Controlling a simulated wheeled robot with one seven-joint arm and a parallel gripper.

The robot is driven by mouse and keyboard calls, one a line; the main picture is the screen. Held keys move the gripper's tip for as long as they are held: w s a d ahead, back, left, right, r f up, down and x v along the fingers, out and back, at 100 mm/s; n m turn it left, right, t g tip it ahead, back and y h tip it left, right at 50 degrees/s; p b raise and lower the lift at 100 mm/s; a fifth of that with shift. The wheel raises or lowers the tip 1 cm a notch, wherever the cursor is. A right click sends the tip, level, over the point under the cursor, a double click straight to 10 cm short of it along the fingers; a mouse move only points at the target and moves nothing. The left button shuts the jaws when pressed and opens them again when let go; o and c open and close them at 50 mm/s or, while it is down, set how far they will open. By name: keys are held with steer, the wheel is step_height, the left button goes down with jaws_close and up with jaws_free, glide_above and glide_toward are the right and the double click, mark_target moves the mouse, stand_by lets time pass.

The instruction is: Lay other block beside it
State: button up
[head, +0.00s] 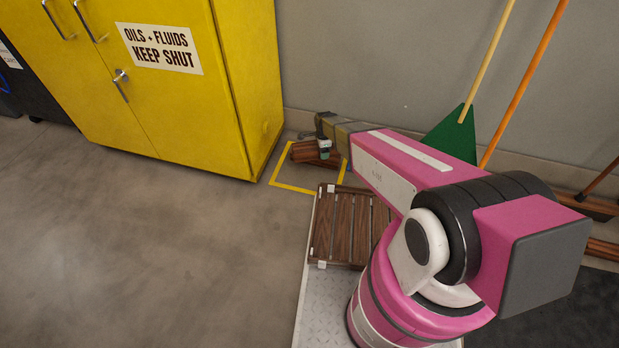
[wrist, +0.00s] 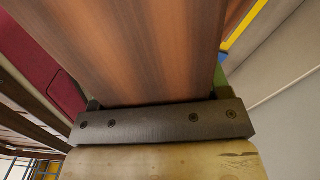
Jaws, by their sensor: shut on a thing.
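My gripper (head: 324,148) is at the end of the outstretched arm, over the yellow-taped rectangle (head: 276,185) on the floor. In the wrist view my gripper (wrist: 158,104) is shut on a reddish-brown wooden block (wrist: 150,50), which fills the upper middle of the picture. In the head view, reddish-brown block wood (head: 303,152) shows beside and below the fingers, inside the tape. The gripper and arm hide part of it. I cannot tell there where the held block ends and another begins, or whether the held block touches the floor.
A yellow cabinet (head: 170,85) stands left of the taped area, close to its corner. The grey wall (head: 380,60) is behind it. A green broom (head: 455,135) leans at the right. A slatted wooden rack (head: 340,225) lies in front of the tape. Open floor is at left.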

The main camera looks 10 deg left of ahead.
steer(key=s+a+f+m, duration=0.3)
steer(key=a+f, duration=0.1)
steer(key=f, duration=0.3)
steer(key=s+a+f+m, duration=0.2)
steer(key=s+a+f, duration=0.15)
steer(key=f, duration=0.35)
glide_above(310, 176)
step_height(310, 176, down, 8)
steer(key=shift+s+a+r, duration=0.1)
steer(key=shift+a+r, duration=0.05)
steer(key=shift+r, duration=0.1)
steer(key=shift+f, duration=1.95)
steer(key=shift+f, duration=0.1)
steer(key=o, duration=1.4)
steer(key=shift+f, duration=0.1)
